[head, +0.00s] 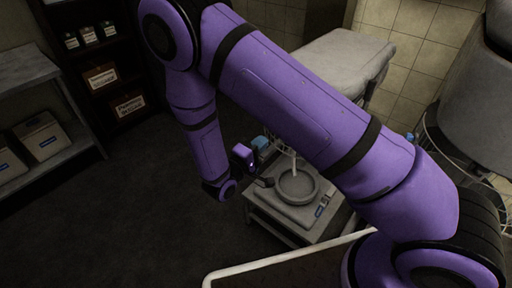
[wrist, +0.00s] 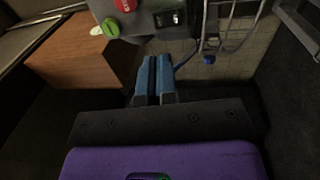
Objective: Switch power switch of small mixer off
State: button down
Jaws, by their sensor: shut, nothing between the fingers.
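The small mixer shows in the head view with a grey body (head: 345,62) and a round bowl (head: 298,186) below it. In the wrist view, a grey control box (wrist: 142,30) at the top carries a red button (wrist: 125,4), a green button (wrist: 110,27) and a black switch (wrist: 168,18). The switch looks like the power switch; its position is too small to tell. My gripper (wrist: 154,60) is shut and empty, its blue fingers together. The fingertips appear just below the box and switch in the picture; I cannot tell whether they touch it.
A wire guard (wrist: 210,35) is right of the box in the wrist view, and a brown wooden block-like piece (wrist: 80,50) is left. In the head view, a shelf with boxes (head: 40,135) stands left, and a large grey machine (head: 475,95) right. The dark floor at left is clear.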

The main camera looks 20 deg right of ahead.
jog(key=x, duration=0.9)
jog(key=shift+d, duration=0.15)
jog(key=shift+w+d+r, duration=0.2)
jog(key=shift+w+d, duration=0.05)
jog(key=shift+a, duration=0.1)
